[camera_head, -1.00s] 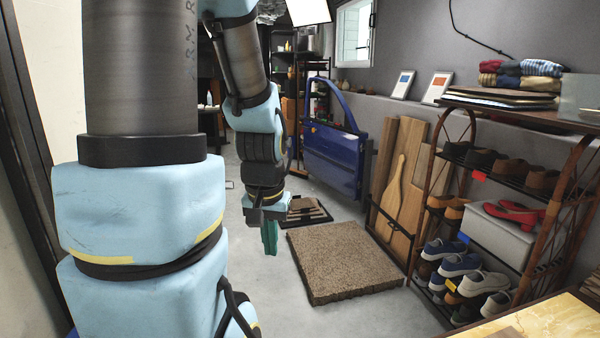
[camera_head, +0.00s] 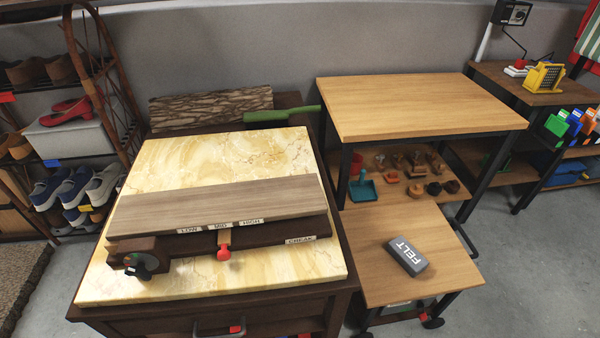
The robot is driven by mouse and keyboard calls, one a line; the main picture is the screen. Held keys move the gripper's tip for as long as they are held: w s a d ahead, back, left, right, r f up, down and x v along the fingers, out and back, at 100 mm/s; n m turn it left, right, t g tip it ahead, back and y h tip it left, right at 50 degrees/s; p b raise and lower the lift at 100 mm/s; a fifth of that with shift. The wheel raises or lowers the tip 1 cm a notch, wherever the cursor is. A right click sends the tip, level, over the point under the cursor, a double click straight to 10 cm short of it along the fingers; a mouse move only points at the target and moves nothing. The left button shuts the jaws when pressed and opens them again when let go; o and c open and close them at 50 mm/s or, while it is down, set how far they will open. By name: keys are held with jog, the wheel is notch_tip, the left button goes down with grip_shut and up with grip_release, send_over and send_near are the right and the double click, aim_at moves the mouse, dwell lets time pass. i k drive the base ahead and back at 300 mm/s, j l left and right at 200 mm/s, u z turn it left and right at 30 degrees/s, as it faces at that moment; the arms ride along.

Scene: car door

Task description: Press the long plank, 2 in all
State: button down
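The long plank (camera_head: 215,207) is a grey-brown wooden board. It lies on a dark base (camera_head: 255,239) on the yellow marbled top of a cabinet (camera_head: 230,157), left of the middle in the head view. Labels reading LOW, MID and HIGH sit along its front edge, and a CREAK label (camera_head: 300,240) is on the base. A small red-tipped lever (camera_head: 224,252) sticks out in front, below the MID label. A dark knob (camera_head: 141,264) is at the base's left end. My gripper is not in the head view now.
A bark-covered log piece (camera_head: 211,108) and a green-handled thing (camera_head: 281,114) lie behind the marbled top. A wooden table (camera_head: 420,103) stands right, with a lower board (camera_head: 400,245) holding a grey FELT block (camera_head: 407,256). A shoe rack (camera_head: 98,75) is left. Grey floor is open at right.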

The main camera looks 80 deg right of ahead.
aim_at(184, 210)
jog(key=k+l+z, duration=0.1)
jog(key=z, duration=1.5)
